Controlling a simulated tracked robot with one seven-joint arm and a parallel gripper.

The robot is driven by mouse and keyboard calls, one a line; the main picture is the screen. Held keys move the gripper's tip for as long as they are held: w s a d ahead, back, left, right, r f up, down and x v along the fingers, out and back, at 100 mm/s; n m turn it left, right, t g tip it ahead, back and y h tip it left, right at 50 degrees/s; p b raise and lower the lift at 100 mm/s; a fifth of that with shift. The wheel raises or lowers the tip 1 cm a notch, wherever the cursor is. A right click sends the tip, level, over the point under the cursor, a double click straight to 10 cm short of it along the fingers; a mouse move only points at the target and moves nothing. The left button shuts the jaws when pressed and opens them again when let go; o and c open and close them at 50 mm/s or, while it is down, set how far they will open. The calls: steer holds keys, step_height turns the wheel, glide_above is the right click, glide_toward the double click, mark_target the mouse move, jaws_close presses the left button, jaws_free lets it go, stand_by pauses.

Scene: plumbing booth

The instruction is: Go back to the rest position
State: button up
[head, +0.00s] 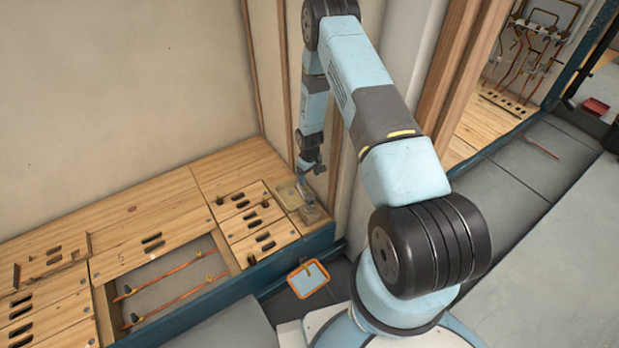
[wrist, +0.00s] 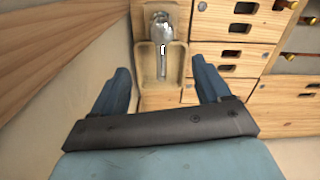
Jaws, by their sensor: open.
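My gripper (wrist: 160,88) is open and empty in the wrist view, its two blue fingers spread wide. Between and beyond the fingers is a small wooden tray (wrist: 145,64) with a metal fitting (wrist: 161,35) at it. In the head view my gripper (head: 309,172) hangs at the end of my arm, above the far right corner of the wooden floor. The tray (head: 286,193) and the grey metal fitting (head: 309,211) show just below it. The fingertips are too small there to tell their exact gap to the fitting.
Wooden floor panels with dark slots (head: 140,220) lie at the left. An open recess (head: 170,279) holds copper pipes. An orange-rimmed tray (head: 308,279) lies on the dark floor. A wall and wooden posts (head: 455,90) stand close to my arm. Grey floor at the right is mostly clear.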

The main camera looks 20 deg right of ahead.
stand_by(0.3)
step_height(320, 180, up, 34)
steer(key=w+d+m+t, duration=0.1)
steer(key=m+t, duration=0.1)
steer(key=s+r+m+t, duration=0.1)
steer(key=s+r, duration=0.4)
steer(key=r, duration=0.5)
steer(key=s+r, duration=0.5)
steer(key=r, duration=0.5)
steer(key=s+r+m+t, duration=0.1)
steer(key=s+r, duration=0.3)
steer(key=s, duration=0.5)
steer(key=s+r, duration=0.4)
steer(key=s, duration=0.5)
steer(key=s+r+m+t, duration=0.1)
steer(key=s+r, duration=0.4)
steer(key=s, duration=0.5)
steer(key=shift+m+t, duration=0.3)
steer(key=shift+d, duration=0.1)
steer(key=shift+c, duration=0.3)
